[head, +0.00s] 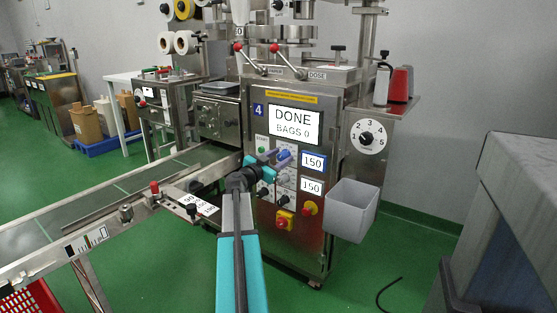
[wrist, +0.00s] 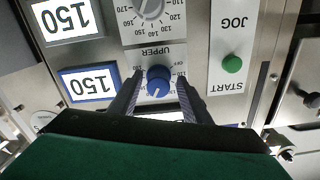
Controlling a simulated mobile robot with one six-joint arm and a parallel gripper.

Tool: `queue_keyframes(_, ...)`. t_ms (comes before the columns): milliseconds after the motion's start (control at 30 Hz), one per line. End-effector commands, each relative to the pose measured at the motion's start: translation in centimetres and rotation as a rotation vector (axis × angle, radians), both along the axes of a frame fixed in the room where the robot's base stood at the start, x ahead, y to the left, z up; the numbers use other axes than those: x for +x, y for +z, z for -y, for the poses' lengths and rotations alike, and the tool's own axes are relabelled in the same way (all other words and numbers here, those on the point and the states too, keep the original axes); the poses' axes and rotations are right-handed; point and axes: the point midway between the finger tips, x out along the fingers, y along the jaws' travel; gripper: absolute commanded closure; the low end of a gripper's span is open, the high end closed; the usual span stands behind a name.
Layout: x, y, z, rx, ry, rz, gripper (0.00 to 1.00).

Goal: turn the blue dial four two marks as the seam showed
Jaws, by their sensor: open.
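The blue dial (wrist: 158,79) sits on a white scale plate marked UPPER, which appears upside down in the wrist view. Its white pointer line faces the lower side in that view. In the head view the blue dial (head: 284,154) is on the front of machine 4. My gripper (wrist: 159,90) is open, with one dark finger on each side of the dial. I cannot tell whether the fingers touch it. In the head view my gripper (head: 268,159) is at the panel, hiding part of the controls.
The machine screen (head: 294,125) reads DONE, BAGS 0. Two displays read 150, the upper one (head: 312,162) blue-framed. A green START button (wrist: 232,63) and a grey dial (wrist: 150,6) are near. A grey bin (head: 351,209) hangs at the right; a conveyor (head: 120,190) runs left.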

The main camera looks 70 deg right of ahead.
Motion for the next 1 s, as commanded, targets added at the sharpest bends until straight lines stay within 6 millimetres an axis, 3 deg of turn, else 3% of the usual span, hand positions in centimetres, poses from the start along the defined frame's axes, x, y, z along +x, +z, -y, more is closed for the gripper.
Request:
queue_keyframes(67, 0.0, 0.0, 0.0, 0.000, 0.000, 0.000, 0.56)
queue_keyframes(300, 0.1, 0.0, 0.0, -0.001, 0.002, 0.000, 0.97)
queue_keyframes(333, 0.1, 0.0, 0.0, -0.001, 0.003, 0.000, 0.97)
queue_keyframes(367, 0.0, 0.0, -3.3, -0.002, 0.010, 0.000, 0.97)
queue_keyframes(400, 0.3, 0.0, -1.5, -0.001, 0.007, -0.001, 0.97)
queue_keyframes(500, 0.4, 0.0, -0.5, 0.000, 0.006, -0.003, 0.98)
queue_keyframes(1000, 0.6, 0.0, 0.1, 0.036, 0.009, -0.155, 0.97)
